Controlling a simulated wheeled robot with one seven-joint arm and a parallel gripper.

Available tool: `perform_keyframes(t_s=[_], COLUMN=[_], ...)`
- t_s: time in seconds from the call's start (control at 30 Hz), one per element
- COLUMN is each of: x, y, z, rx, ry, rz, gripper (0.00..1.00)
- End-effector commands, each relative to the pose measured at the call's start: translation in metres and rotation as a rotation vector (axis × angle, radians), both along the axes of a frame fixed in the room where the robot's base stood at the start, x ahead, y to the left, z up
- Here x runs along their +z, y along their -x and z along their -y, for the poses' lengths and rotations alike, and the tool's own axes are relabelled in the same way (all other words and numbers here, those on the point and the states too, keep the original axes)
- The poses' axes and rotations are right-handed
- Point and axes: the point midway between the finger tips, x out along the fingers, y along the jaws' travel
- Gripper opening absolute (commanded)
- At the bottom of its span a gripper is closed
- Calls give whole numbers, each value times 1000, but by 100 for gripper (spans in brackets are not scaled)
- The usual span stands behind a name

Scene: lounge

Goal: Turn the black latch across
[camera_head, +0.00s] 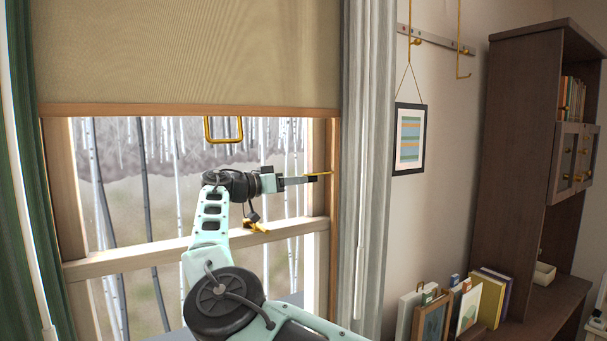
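My gripper (312,178) is at the right side of the window, pointing right, in front of the wooden frame. It is seen side-on, so I cannot tell whether its fingers are open or shut. I see no clearly black latch on the window.
A beige blind (190,50) covers the upper window, with a brass pull (208,128) hanging below its edge. A grey curtain (368,150) hangs right of the window, a green one (28,150) left. A dark bookcase (510,130) and leaning frames (432,318) stand at right.

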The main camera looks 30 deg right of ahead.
Motion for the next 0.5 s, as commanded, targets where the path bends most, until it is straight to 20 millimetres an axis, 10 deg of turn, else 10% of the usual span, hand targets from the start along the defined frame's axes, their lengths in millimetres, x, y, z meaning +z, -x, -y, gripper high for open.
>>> perform_keyframes(t_s=[0.5], x=[-1], y=[0], z=[32], rx=[0], ry=[-1], rz=[0], gripper=[34])
